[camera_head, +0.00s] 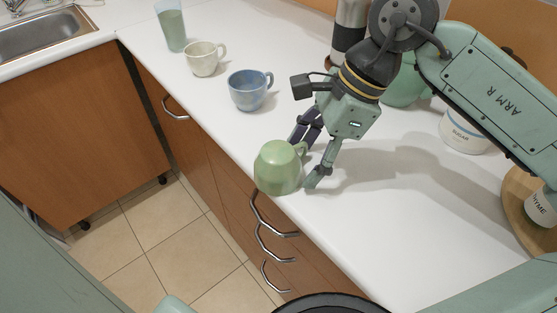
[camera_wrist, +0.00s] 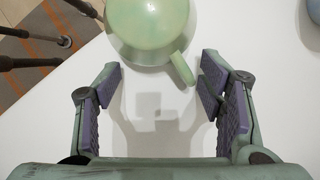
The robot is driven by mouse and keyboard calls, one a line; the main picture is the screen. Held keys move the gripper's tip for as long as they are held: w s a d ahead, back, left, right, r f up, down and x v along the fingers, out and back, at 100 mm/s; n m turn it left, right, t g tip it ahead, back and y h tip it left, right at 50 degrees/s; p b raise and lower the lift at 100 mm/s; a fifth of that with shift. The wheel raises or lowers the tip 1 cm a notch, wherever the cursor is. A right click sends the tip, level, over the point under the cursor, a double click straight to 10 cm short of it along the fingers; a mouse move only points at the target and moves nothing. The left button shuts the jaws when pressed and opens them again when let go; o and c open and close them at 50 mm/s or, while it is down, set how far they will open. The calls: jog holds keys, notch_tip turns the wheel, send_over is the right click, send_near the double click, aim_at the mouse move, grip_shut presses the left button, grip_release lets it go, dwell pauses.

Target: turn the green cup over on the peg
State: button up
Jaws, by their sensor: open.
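The green cup (camera_head: 277,168) stands mouth down near the counter's front edge, its rounded base up and its handle toward my gripper. It also shows at the top of the wrist view (camera_wrist: 148,28), with its handle (camera_wrist: 182,68) pointing down to the right. My gripper (camera_head: 307,161) is open just right of the cup, pointing down. In the wrist view its fingers (camera_wrist: 161,76) are spread wide, with the handle's end between the fingertips near the right one. I see no clear contact. No peg shows in either view.
A blue cup (camera_head: 249,89), a cream cup (camera_head: 204,58) and a tall green glass (camera_head: 170,27) stand farther back along the counter (camera_head: 400,220). A sugar jar (camera_head: 463,132) and a round wooden board (camera_head: 516,209) with a thyme jar are at right. Drawers lie below the front edge.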

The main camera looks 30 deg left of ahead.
grip_shut()
dwell(0.6)
dwell(0.4)
